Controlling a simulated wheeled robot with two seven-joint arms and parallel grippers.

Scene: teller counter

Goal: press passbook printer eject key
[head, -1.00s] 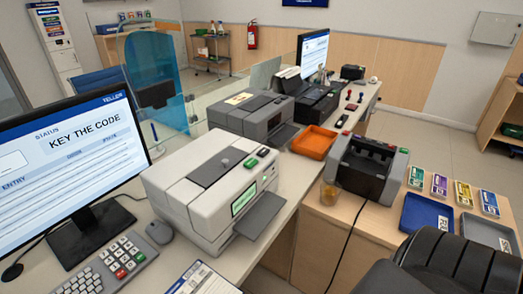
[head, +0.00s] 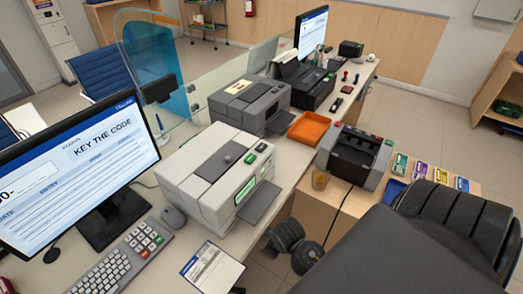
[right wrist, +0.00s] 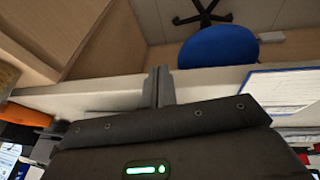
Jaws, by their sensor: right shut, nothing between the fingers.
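The passbook printer (head: 215,180) is a pale grey box on the counter in the middle of the head view. A green key (head: 262,147) and a dark key (head: 250,158) sit on its top near the right edge; I cannot read which one is eject. A green-lit display is on its front, above a dark output tray (head: 259,204). My right gripper (right wrist: 160,72) is shut and empty in the right wrist view, near the counter edge. In the head view, dark parts of my right arm show beside the counter, below the printer; the fingertips are not clear there. My left gripper is not in view.
A monitor (head: 75,165), keypad keyboard (head: 122,258) and mouse (head: 173,217) stand left of the printer. Behind are a second printer (head: 255,105), an orange tray (head: 306,128) and a note counter (head: 352,160). A blue chair seat (right wrist: 220,46) shows.

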